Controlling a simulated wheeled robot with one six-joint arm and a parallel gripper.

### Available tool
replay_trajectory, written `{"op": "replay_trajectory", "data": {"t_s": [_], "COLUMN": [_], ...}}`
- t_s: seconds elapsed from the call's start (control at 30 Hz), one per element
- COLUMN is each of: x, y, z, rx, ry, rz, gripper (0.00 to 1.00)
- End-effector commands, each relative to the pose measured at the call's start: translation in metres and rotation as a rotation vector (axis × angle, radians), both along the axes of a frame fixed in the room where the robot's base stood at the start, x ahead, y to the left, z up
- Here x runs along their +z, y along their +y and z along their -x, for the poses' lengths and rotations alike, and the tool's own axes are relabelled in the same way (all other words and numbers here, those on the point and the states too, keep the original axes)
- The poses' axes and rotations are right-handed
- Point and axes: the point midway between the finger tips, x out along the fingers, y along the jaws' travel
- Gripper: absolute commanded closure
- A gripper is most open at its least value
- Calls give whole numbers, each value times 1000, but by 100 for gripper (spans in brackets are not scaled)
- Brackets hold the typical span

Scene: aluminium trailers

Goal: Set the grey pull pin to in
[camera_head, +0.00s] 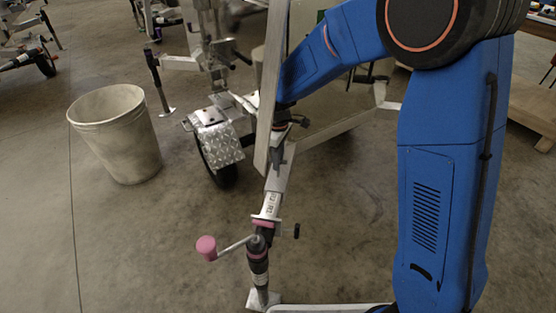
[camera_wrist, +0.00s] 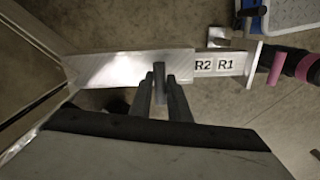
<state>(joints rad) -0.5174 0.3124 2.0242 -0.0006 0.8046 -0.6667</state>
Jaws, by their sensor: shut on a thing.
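The grey pull pin (camera_wrist: 159,76) shows in the wrist view as a short dark grey peg at the edge of the metal trailer beam (camera_wrist: 125,69). The two fingers of my gripper (camera_wrist: 160,98) lie on either side of it and are shut on it. How deep the pin sits in the beam cannot be told. In the head view my gripper (camera_head: 277,154) is at the beam, behind an upright metal bar, and the pin cannot be made out there.
Labels R2 and R1 (camera_wrist: 214,65) are on the beam, to the right of the pin. A jack (camera_head: 258,262) with a pink-knobbed crank (camera_head: 207,247) stands at the beam's near end. An upright metal bar (camera_head: 270,95) is close to my gripper. A bin (camera_head: 117,134) stands left.

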Motion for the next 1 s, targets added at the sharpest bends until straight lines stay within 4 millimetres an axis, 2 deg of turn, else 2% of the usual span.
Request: {"op": "replay_trajectory", "data": {"t_s": [0.23,0.53,0.57,0.6,1.0], "x": [-33,-38,-38,-38,-32], "y": [0,0,0,0,0], "z": [0,0,0,0,0], "rx": [-2,-3,-3,-3,-2], "ry": [2,2,2,2,0], "rz": [0,0,0,0,-1], "gripper": [100,100,79,69,68]}}
